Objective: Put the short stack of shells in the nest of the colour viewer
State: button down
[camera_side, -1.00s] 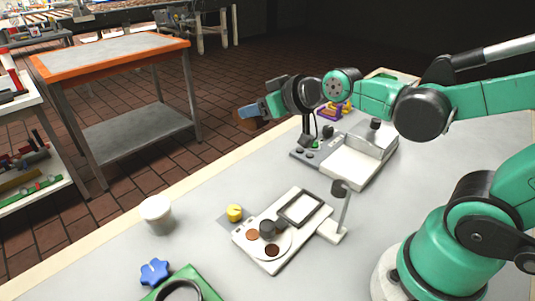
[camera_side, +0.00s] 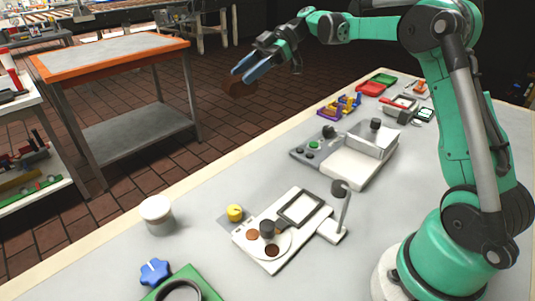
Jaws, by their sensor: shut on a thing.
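My gripper (camera_side: 246,74), with blue fingers, is shut on a small brown stack of shells (camera_side: 240,88). It holds the stack in the air past the far left edge of the table, with the brick floor behind. The fingers hide part of the stack, and its height is hard to judge. What looks like the colour viewer (camera_side: 322,229) is a white base on the table, far below and nearer the camera. It has a round plate with brown discs and a dark knob, a framed pale panel and a lamp on a post. I cannot tell which part is its nest.
A lidded white tub (camera_side: 157,215), yellow knob (camera_side: 235,213) and blue knob (camera_side: 155,272) are in front.

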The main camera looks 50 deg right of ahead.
jog(key=shift+d+r, duration=0.1)
jog(key=shift+d, duration=0.05)
notch_tip(320, 180, down, 20)
jog(key=shift+r, duration=0.15)
dwell(0.5)
jog(key=shift+c, duration=1.8)
grip_release()
